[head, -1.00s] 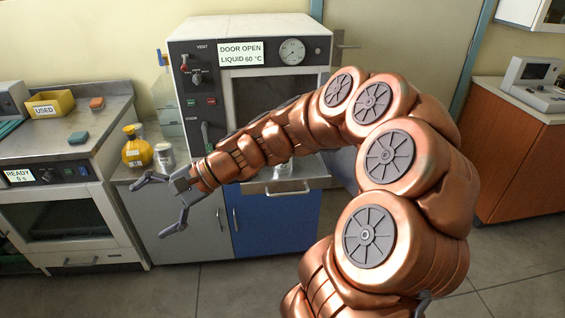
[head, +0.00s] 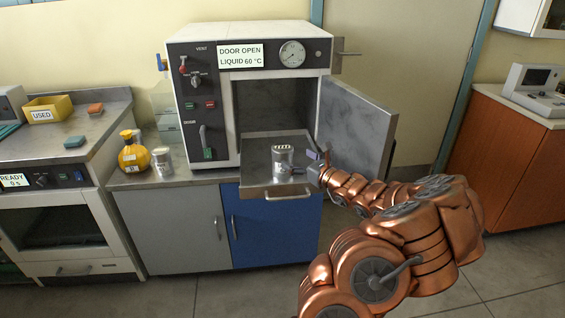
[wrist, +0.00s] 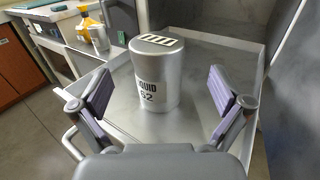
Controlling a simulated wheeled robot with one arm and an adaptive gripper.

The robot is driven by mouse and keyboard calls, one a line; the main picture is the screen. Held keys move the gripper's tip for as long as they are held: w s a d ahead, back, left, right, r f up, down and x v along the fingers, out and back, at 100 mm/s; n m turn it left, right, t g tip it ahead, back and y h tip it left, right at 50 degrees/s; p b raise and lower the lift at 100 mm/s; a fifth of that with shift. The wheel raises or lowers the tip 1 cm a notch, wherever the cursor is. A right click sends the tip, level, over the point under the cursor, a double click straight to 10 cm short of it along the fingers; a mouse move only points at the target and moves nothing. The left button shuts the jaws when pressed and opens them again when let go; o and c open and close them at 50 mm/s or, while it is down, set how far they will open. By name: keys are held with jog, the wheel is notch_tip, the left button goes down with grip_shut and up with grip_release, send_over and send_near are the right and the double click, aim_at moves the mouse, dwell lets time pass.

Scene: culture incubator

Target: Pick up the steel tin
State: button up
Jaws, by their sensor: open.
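A steel tin (head: 283,159) stands upright on the pulled-out tray of the open incubator. In the wrist view the tin (wrist: 157,72) has a striped patch on its lid and a label whose visible part reads "QUID 62". My gripper (head: 315,168) is at the right side of the tin in the head view. In the wrist view my gripper (wrist: 160,92) is open, with one purple-padded finger on each side of the tin's near part and gaps to both. A second silver can (head: 163,161) stands on the counter at left, beside a yellow bottle (head: 134,152).
The tray (head: 258,190) has a raised rim and a front handle. The open incubator door (head: 358,125) stands to the right, behind my gripper. A yellow "USED" bin (head: 50,108) is on the left counter. The tray around the tin is clear.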

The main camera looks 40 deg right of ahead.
aim_at(282, 150)
jog(key=shift+w+d+p, duration=0.1)
jog(key=shift+w+p, duration=0.3)
jog(key=shift+w, duration=3.2)
jog(key=shift+c, duration=0.2)
jog(key=c, duration=1.4)
jog(key=shift+c, duration=0.2)
